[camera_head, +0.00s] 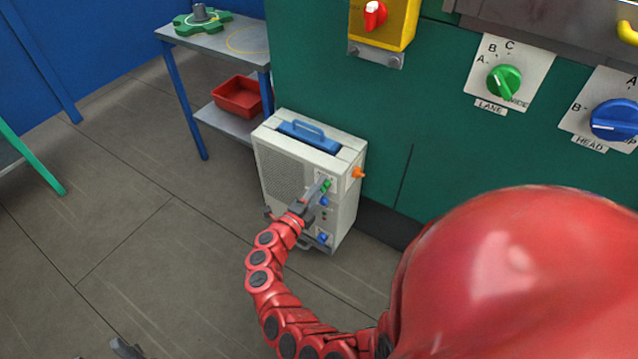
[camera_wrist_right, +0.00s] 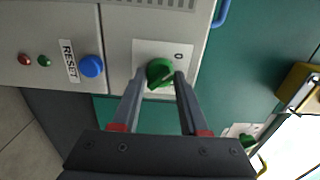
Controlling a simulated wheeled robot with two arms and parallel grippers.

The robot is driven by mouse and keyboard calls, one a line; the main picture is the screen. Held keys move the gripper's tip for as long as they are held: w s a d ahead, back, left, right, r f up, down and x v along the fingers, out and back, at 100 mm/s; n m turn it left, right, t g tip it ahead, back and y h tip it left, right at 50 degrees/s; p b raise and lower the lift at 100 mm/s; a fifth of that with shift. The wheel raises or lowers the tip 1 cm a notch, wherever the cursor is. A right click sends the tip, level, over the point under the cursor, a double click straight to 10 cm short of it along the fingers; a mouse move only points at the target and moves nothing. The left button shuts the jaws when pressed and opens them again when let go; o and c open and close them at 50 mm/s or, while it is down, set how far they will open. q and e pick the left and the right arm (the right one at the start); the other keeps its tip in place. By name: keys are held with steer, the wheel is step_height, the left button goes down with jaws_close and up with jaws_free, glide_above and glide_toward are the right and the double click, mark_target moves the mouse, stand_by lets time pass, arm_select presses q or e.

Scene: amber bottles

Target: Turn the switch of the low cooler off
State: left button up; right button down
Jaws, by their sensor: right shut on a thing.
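The low cooler (camera_head: 342,165) is a pale grey box on the floor against the green wall. Its green switch (camera_head: 326,185) is on the front panel; it also shows in the right wrist view (camera_wrist_right: 160,73) on a white plate with an "O" mark. My right gripper (camera_head: 321,185) reaches the panel, and its two fingers (camera_wrist_right: 158,82) are closed on either side of the green switch. The fingers partly hide the plate, and I cannot tell the switch's exact setting. A small grey part of my left gripper (camera_head: 126,348) shows at the bottom edge; its jaws are unclear.
A blue RESET button (camera_wrist_right: 91,66) and red and green lamps sit beside the switch. An orange part (camera_head: 358,172) sticks out of the cooler's side. A table (camera_head: 226,45) with a red bin (camera_head: 238,97) stands left.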

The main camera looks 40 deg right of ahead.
stand_by(0.4)
steer(key=shift+c, duration=2.2)
jaws_free()
steer(key=shift+a, duration=0.1)
steer(key=p+v, duration=0.1)
steer(key=v, duration=1.6)
steer(key=shift+s+a+f, duration=0.1)
